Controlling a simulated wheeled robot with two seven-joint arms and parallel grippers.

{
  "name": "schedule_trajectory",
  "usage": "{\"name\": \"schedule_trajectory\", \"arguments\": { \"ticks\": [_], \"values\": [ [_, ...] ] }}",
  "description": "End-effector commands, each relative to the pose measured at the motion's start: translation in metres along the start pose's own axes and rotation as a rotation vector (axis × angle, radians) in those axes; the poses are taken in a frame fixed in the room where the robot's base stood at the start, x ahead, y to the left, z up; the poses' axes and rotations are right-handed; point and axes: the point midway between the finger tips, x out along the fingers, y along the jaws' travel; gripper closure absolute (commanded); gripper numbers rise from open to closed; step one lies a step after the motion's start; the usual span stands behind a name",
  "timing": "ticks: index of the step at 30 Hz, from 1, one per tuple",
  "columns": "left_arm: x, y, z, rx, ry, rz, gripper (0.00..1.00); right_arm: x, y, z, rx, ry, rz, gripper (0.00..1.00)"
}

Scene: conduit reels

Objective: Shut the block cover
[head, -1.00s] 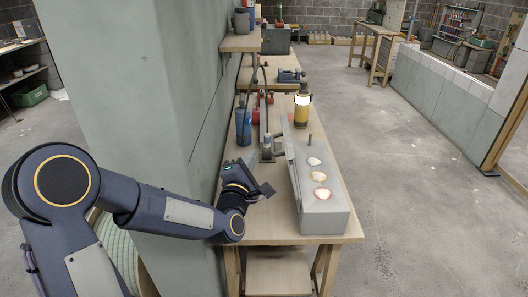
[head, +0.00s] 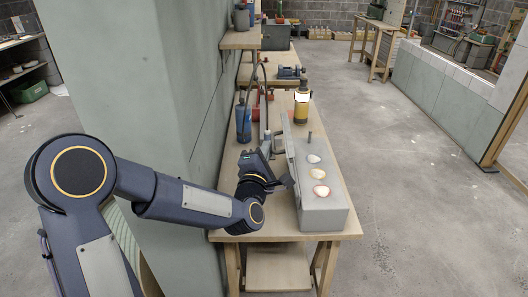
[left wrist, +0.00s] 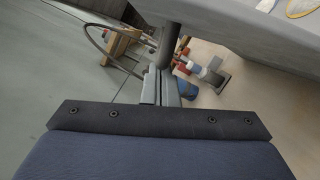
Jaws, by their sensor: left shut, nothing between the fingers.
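The grey block (head: 322,215) lies lengthwise on the workbench, with several pale round spots, some red-rimmed, on its top. Its cover (head: 289,150) appears as a thin grey panel standing up along the block's left side. My left gripper (head: 268,146) is left of this panel, shut and empty. In the left wrist view the closed fingers (left wrist: 161,88) point at a dark bar (left wrist: 168,48) that seems to project from the grey slab (left wrist: 230,25). I cannot tell whether they touch it. My right gripper is not in view.
The wooden bench (head: 341,190) also carries a blue bottle (head: 243,122) and a yellow-black bottle (head: 302,103) behind. A pin (head: 309,139) stands up at the block's far part. A green-grey wall (head: 150,100) is close on the left. The floor on the right is clear.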

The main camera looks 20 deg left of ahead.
Motion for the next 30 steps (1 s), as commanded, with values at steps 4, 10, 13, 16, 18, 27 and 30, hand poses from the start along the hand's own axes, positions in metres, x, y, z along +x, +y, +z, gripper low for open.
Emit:
{"name": "schedule_trajectory", "arguments": {
  "ticks": [4,10,13,16,18,27,30],
  "values": [
    [0.001,0.001,0.003,0.019,-0.001,-0.004,1.00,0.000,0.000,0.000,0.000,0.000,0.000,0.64],
    [0.002,0.003,0.008,0.062,-0.002,-0.015,1.00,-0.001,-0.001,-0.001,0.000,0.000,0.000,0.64],
    [0.003,0.005,0.013,0.101,-0.003,-0.025,1.00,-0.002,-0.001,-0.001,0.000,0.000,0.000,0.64],
    [0.005,0.007,0.021,0.159,-0.004,-0.041,1.00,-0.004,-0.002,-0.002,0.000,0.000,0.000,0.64],
    [0.007,0.008,0.027,0.213,-0.004,-0.056,1.00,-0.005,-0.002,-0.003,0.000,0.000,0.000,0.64],
    [0.016,0.009,0.061,0.487,-0.005,-0.131,1.00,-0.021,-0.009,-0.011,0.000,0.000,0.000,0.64],
    [0.019,0.008,0.072,0.579,-0.005,-0.155,1.00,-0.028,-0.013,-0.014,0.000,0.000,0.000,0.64]
  ]
}}
